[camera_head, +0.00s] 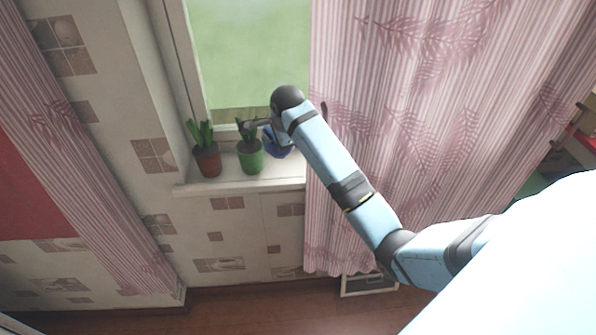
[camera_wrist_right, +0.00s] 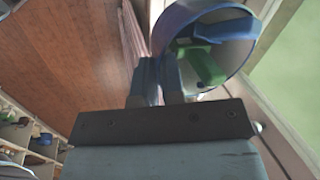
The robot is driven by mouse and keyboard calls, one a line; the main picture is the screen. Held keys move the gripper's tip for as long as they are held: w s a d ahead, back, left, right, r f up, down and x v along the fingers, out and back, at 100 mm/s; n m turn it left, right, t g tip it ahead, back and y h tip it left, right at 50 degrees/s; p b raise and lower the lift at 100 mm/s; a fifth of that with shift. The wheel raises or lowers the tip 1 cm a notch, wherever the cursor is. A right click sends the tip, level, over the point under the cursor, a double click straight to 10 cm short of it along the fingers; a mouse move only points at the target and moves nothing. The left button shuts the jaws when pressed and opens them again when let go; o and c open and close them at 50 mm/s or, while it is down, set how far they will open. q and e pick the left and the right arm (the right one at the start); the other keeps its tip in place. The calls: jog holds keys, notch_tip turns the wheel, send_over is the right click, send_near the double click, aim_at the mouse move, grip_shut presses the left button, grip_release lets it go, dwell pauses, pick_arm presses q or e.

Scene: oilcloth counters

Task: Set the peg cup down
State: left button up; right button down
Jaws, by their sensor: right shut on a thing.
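The peg cup (camera_wrist_right: 243,30) is a round blue cup with a pale inside, and blue and green pegs (camera_wrist_right: 205,65) show in it. In the head view the cup (camera_head: 278,146) is at the windowsill, right of the green pot, partly hidden by my arm. My right gripper (camera_wrist_right: 158,78) is shut on the cup at its near side. In the head view the right gripper (camera_head: 258,126) reaches over the sill from the right. The cup looks tilted in the wrist view. I cannot tell whether its base touches the sill. My left gripper is not in view.
The white windowsill (camera_head: 225,184) holds a green pot (camera_head: 250,160) with a plant close left of the cup and a brown pot (camera_head: 207,162) with a plant further left. A pink curtain (camera_head: 420,90) hangs to the right. The sill's front edge is bare.

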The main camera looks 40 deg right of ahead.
jog(key=w+d+r+m+b, duration=0.1)
jog(key=m, duration=0.3)
jog(key=w+d+r+m+g+h+b, duration=0.1)
jog(key=w+d+m, duration=0.1)
jog(key=m, duration=0.1)
jog(key=w+d+r+m+g+h+b, duration=0.1)
jog(key=w+d+m, duration=0.1)
jog(key=m, duration=0.2)
jog(key=shift+r+m, duration=0.3)
notch_tip(320, 180, down, 16)
jog(key=shift+f+p, duration=0.1)
jog(key=shift+p, duration=0.95)
jog(key=shift+f, duration=0.25)
jog(key=shift+a+f, duration=0.1)
jog(key=c, duration=1.2)
grip_release()
